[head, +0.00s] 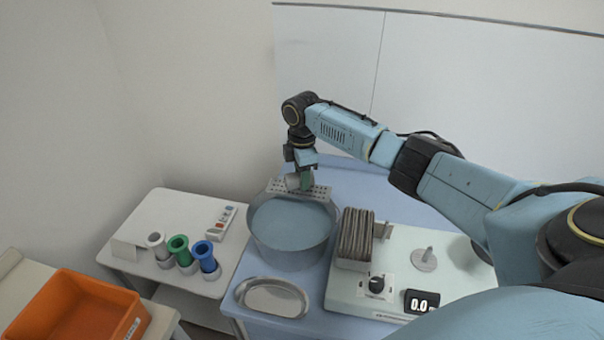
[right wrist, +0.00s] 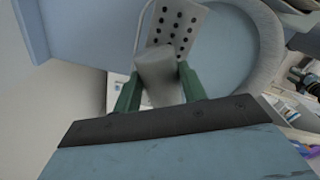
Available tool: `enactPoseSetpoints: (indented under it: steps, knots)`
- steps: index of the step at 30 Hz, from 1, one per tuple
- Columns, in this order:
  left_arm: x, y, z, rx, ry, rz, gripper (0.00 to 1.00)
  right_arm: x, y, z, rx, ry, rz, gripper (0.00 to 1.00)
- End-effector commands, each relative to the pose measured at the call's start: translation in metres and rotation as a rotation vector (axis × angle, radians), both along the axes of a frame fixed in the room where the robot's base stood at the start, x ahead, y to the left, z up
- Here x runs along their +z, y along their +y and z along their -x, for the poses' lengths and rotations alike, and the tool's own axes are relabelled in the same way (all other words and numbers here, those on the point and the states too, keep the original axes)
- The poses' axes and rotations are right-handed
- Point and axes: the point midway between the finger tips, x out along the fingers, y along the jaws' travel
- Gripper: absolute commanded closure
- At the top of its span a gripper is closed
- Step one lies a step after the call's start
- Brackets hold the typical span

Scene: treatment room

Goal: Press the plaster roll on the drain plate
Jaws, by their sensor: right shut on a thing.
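The plaster roll (right wrist: 160,76) is a pale grey cylinder held between the green fingers of my right gripper (right wrist: 158,88) in the right wrist view. In the head view the right gripper (head: 305,180) and the roll (head: 292,182) are over the back of the basin. The drain plate (head: 318,192) is a grey perforated plate across the basin's back rim; its holes also show in the right wrist view (right wrist: 176,26). The roll is at the plate; I cannot tell whether it touches. The round metal basin (head: 290,258) holds bluish water (head: 292,224). My left gripper is not in view.
An oval metal tray (head: 242,292) lies in front of the basin. A device with a dial (head: 376,284), a display (head: 421,301) and a stack of grey strips (head: 356,236) stands right. Grey, green and blue rolls (head: 178,248) stand on the left table. An orange bin (head: 125,335) is front left.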

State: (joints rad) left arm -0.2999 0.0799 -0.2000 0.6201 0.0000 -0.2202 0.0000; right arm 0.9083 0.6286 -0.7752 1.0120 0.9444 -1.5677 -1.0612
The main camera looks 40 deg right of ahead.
Motion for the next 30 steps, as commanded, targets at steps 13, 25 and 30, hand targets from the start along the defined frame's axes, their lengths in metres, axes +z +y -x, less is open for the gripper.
enactPoseSetpoints:
  steps: [13, 25, 30]
  knots:
    - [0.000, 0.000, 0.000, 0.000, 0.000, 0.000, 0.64, 0.001, 0.000, 0.000, 0.000, -0.001, 0.000, 0.83]
    - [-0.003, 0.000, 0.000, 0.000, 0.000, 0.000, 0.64, -0.007, 0.000, 0.000, 0.000, 0.000, -0.001, 0.83]
    - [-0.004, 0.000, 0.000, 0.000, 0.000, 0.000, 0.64, -0.010, 0.000, 0.000, 0.001, 0.000, -0.001, 0.83]
